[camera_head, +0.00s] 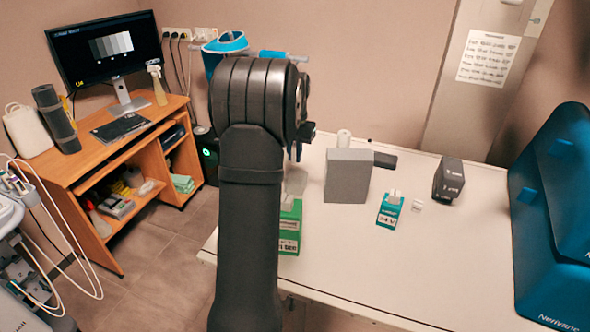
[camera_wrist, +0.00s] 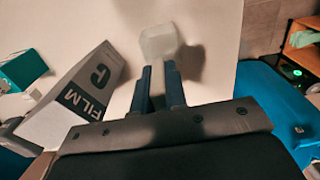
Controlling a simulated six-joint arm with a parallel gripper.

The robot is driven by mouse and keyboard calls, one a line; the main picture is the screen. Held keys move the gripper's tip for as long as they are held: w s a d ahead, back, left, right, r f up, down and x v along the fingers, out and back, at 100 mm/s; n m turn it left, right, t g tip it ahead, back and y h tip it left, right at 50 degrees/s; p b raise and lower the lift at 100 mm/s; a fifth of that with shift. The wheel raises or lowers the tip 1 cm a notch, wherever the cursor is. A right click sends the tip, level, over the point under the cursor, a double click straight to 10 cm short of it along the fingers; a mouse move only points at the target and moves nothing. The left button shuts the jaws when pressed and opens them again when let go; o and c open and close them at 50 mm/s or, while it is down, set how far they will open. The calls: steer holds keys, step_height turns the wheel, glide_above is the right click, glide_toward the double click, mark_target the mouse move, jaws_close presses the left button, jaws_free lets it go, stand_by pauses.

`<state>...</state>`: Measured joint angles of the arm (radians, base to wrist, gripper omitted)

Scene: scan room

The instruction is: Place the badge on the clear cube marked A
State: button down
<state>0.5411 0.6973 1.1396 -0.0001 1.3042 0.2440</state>
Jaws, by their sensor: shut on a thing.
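My gripper (camera_wrist: 158,72) is shut on a pale, translucent piece (camera_wrist: 160,43) at its fingertips in the wrist view. The piece looks blocky, and I cannot tell whether it is the badge or a clear cube. No letter A is readable on it. It casts a shadow on the white tabletop to its right. In the head view my arm hides most of the gripper. A faint clear shape (camera_head: 296,181) shows just right of my arm, above a green box. I cannot make out a badge for certain in either view.
On the white table (camera_head: 440,270) stand a grey box (camera_head: 348,176), marked C FILM in the wrist view (camera_wrist: 85,92), a teal box (camera_head: 389,212), a green box (camera_head: 289,232) and a black box (camera_head: 448,180). The front centre is clear.

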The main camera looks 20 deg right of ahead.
steer(key=shift+f, duration=2.75)
steer(key=c, duration=1.5)
jaws_free()
steer(key=shift+f, duration=0.15)
steer(key=shift+o, duration=0.2)
step_height(320, 180, up, 12)
steer(key=shift+r, duration=0.2)
glide_above(295, 177)
steer(key=shift+w+f, duration=0.1)
steer(key=shift+f, duration=4.25)
